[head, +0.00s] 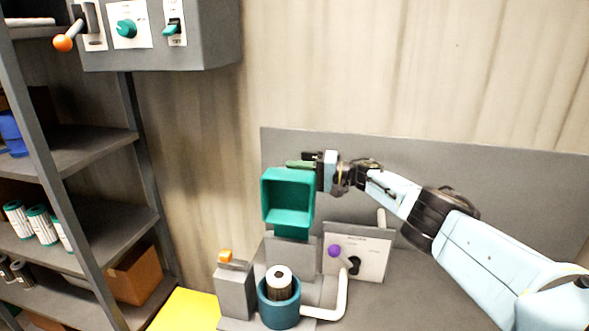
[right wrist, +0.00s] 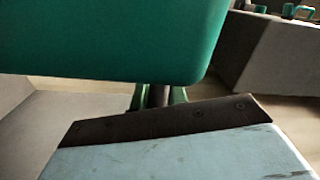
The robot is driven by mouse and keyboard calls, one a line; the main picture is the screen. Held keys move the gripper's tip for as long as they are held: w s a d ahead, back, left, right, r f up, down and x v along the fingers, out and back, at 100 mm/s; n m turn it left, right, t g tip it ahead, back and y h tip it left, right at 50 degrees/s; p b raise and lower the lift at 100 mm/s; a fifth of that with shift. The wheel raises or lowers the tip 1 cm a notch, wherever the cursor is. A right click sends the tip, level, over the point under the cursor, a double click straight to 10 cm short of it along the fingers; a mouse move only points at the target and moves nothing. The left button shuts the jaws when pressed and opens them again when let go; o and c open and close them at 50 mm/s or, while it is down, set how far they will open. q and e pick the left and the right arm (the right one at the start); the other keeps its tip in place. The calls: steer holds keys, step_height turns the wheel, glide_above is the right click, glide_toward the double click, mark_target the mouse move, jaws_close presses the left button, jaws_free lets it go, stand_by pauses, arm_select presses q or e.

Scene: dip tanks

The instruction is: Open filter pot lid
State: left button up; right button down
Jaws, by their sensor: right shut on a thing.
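The filter pot (head: 279,312) is a blue-teal cylinder on the bench, and its top is open. A white-topped, dark ribbed filter (head: 280,283) stands inside it. The lid (head: 289,219) looks like a green hollow box; it stands raised above and behind the pot with its hollow side facing me. My right gripper (head: 302,164) is at the lid's upper right edge. In the right wrist view the lid (right wrist: 110,40) fills the top, and the green fingers (right wrist: 158,97) are shut around a dark bar beside it, seemingly the lid's handle. My left gripper is not in view.
A grey block with an orange-topped lever (head: 226,257) stands left of the pot. A white pipe (head: 338,300) and a panel with a purple knob (head: 372,262) are to its right. Shelves (head: 75,152) stand left, and a grey control box (head: 205,45) hangs above.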

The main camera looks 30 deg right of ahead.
steer(key=shift+a+f, duration=0.1)
steer(key=shift+f, duration=0.15)
steer(key=c, duration=1.6)
jaws_free()
steer(key=shift+o, duration=0.7)
steer(key=p+v, duration=0.1)
steer(key=v, duration=1.2)
steer(key=shift+d+b, duration=0.25)
steer(key=shift+b, duration=0.2)
steer(key=shift+s+r, duration=0.1)
steer(key=shift+s, duration=0.05)
